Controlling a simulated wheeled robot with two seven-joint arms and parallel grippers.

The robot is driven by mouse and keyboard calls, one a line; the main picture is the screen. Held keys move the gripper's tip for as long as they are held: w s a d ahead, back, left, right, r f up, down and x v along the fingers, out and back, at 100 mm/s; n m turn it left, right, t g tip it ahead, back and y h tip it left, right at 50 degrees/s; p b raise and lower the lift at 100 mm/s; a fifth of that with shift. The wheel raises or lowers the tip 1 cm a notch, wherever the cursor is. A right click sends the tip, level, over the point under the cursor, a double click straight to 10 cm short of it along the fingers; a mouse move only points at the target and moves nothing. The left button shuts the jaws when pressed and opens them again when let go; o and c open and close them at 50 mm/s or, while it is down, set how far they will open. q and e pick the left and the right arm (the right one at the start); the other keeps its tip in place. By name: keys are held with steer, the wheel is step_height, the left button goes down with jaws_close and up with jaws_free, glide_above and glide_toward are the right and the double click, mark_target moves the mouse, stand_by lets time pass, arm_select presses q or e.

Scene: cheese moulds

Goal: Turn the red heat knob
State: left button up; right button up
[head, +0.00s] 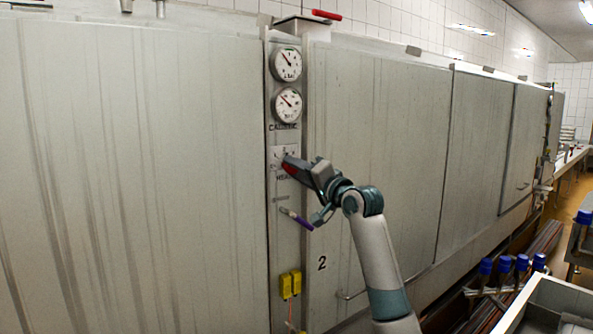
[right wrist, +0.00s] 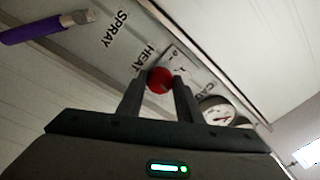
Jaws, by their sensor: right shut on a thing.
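In the head view my right gripper (head: 288,163) reaches the narrow control panel from the right, and only a bit of the red knob (head: 289,169) shows beside the fingers. My left gripper is in neither view.
Two round gauges (head: 287,64) (head: 287,105) sit above the knob. Large metal panels (head: 150,170) flank the strip. A metal bin (head: 545,310) with blue-capped things nearby stands at lower right.

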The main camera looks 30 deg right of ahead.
steer(key=o, duration=1)
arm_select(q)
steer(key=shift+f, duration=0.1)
arm_select(e)
steer(key=shift+s, duration=0.1)
arm_select(q)
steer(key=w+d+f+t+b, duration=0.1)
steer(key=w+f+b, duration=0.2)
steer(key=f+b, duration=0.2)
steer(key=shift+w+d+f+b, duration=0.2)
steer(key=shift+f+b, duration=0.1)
steer(key=shift+b, duration=0.5)
arm_select(e)
steer(key=shift+s+d+f, duration=0.15)
steer(key=shift+s+f, duration=0.2)
steer(key=shift+s, duration=2.5)
steer(key=shift+s+d+f, duration=0.15)
steer(key=shift+s+f, duration=0.25)
steer(key=shift+s, duration=2.4)
steer(key=shift+s+d+f, duration=0.15)
steer(key=shift+s+f, duration=0.2)
steer(key=shift+s, duration=2.5)
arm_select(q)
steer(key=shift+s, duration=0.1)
arm_select(e)
steer(key=shift+f, duration=0.1)
